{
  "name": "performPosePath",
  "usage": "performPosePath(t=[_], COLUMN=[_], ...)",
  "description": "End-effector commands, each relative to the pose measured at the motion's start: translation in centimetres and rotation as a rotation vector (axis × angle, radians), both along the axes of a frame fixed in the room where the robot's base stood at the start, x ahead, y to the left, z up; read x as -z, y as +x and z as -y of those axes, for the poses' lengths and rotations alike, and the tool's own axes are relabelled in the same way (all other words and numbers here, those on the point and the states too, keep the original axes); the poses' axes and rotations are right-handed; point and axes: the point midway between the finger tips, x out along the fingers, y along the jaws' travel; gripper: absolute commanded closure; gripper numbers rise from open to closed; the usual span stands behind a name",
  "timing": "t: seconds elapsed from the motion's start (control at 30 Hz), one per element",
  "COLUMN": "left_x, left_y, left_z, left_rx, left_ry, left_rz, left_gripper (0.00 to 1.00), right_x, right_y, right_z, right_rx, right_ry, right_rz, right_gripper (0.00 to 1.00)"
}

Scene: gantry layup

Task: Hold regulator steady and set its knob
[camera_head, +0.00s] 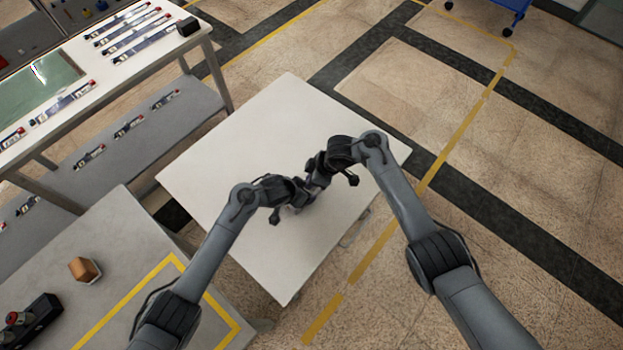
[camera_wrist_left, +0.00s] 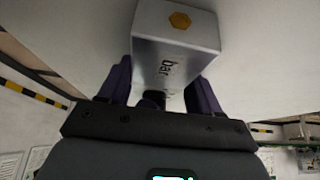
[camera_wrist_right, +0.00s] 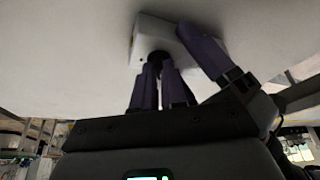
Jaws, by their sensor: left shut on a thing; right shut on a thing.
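The regulator (camera_wrist_left: 172,45) is a pale, box-shaped block with a yellow hexagon on one face and the letters "bar" on another, seen in the left wrist view. It sits at the white table top. My left gripper (camera_wrist_left: 162,85) has purple fingers on both sides of the block and is shut on it. In the right wrist view, my right gripper (camera_wrist_right: 160,82) is shut on the dark knob (camera_wrist_right: 157,57) on the block's face. Another purple finger (camera_wrist_right: 203,50) lies along the block there. In the head view both hands meet over the table and mostly hide the regulator.
The white table (camera_head: 235,150) is otherwise clear. A grey bench (camera_head: 130,255) at the lower left holds an orange-brown block (camera_head: 84,269) and a dark device (camera_head: 30,320). A rack (camera_head: 150,75) with small parts stands at the upper left.

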Motion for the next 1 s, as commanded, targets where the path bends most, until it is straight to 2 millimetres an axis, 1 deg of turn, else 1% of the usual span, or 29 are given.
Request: performPosePath(t=[0.33,0.37,0.4,0.47,0.5,0.87,1.0], left_x=[-0.09,-0.09,-0.08,-0.09,-0.09,-0.10,-0.10], left_y=[0.14,0.14,0.14,0.13,0.12,0.08,0.08], left_z=[-0.10,-0.10,-0.10,-0.09,-0.08,0.00,0.00], left_rx=[-0.004,-0.004,-0.004,-0.003,-0.003,-0.001,-0.001], left_ry=[0.000,0.000,0.000,0.000,0.000,-0.001,-0.001], left_rz=[0.001,0.001,0.001,0.002,0.001,0.002,0.002], left_gripper=[0.86,0.86,0.86,0.86,0.86,0.86,0.86], right_x=[0.03,0.03,0.03,0.03,0.02,-0.02,-0.47], right_y=[-0.06,-0.06,-0.06,-0.06,-0.05,-0.02,-0.01], right_z=[-0.01,-0.01,-0.01,-0.01,-0.01,0.00,0.17], right_rx=[-0.002,-0.002,-0.002,-0.001,-0.001,0.000,0.001], right_ry=[-0.001,-0.001,-0.001,-0.001,-0.001,0.000,0.001], right_rz=[-0.002,-0.002,-0.002,-0.001,-0.001,0.000,0.000], right_gripper=[1.00,0.86,0.80,0.70,0.69,0.69,0.69])
